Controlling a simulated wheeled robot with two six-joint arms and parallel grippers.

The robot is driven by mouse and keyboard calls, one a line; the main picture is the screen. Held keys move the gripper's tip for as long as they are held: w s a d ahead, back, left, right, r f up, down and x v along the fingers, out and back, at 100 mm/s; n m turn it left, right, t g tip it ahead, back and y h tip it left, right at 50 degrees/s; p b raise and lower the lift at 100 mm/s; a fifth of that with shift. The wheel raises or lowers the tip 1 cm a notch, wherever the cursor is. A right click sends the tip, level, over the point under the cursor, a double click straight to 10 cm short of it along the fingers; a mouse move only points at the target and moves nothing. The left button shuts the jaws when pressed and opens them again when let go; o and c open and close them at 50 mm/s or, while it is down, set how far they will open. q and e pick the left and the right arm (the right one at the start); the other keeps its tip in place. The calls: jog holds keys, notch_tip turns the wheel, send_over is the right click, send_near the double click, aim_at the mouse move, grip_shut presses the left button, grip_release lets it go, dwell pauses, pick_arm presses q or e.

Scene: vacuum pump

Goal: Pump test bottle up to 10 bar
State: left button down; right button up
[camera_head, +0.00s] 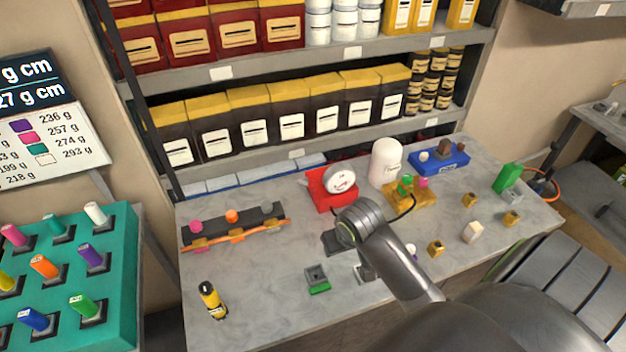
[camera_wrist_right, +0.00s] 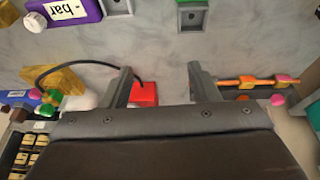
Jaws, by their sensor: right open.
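A red pump base (camera_head: 322,193) with a round white dial gauge (camera_head: 340,180) stands at the middle back of the table. The white test bottle (camera_head: 386,160) stands upright behind it to the right. A yellow block (camera_head: 425,197) with green and pink knobs sits in front of the bottle, with a black hose along it. My right gripper (camera_head: 347,258) is over the table in front of the pump, open and empty. In the right wrist view its fingers (camera_wrist_right: 160,70) are apart, with the red base (camera_wrist_right: 144,94) beyond them. My left gripper is not in view.
A purple device labelled "bar" (camera_wrist_right: 72,12) is mostly hidden by my arm in the head view. A dark rail (camera_head: 262,222) with knobs lies left. A blue tray (camera_head: 455,165) stands back right.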

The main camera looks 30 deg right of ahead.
jog(key=w+d+r+m, duration=0.3)
jog(key=w+r, duration=1.2)
send_near(313, 183)
jog(key=shift+h, duration=0.3)
jog(key=x, duration=1)
jog(key=shift+a+f+p, duration=0.15)
jog(key=shift+a+p, duration=0.15)
jog(key=shift+p, duration=0.05)
grip_shut()
